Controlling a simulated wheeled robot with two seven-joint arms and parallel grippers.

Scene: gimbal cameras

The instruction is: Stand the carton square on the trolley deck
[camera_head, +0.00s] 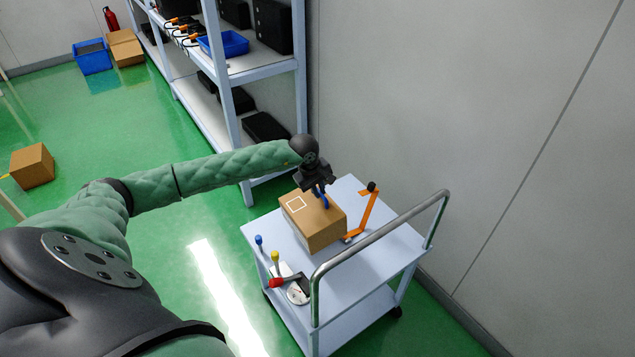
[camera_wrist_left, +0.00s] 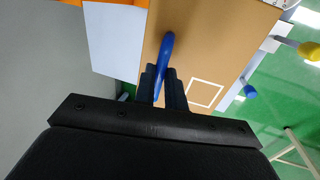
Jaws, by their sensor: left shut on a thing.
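The brown carton (camera_head: 318,226) is at the trolley's deck (camera_head: 372,262), with a white square outline on its top and a blue handle (camera_head: 323,197). My left gripper (camera_head: 320,187) is above the carton, shut on the blue handle. In the left wrist view the gripper (camera_wrist_left: 163,100) closes around the blue handle (camera_wrist_left: 166,50), and the carton's top (camera_wrist_left: 205,55) fills the middle. I cannot tell whether the carton's underside touches the deck. My right gripper is not in view.
An orange bracket (camera_head: 368,212) stands beside the carton on the deck. Blue and yellow knobs (camera_head: 275,257) and a red-handled clamp (camera_head: 290,281) are at the near left edge. A metal push rail (camera_head: 380,243) crosses the near side. A shelf rack (camera_head: 240,90) stands behind.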

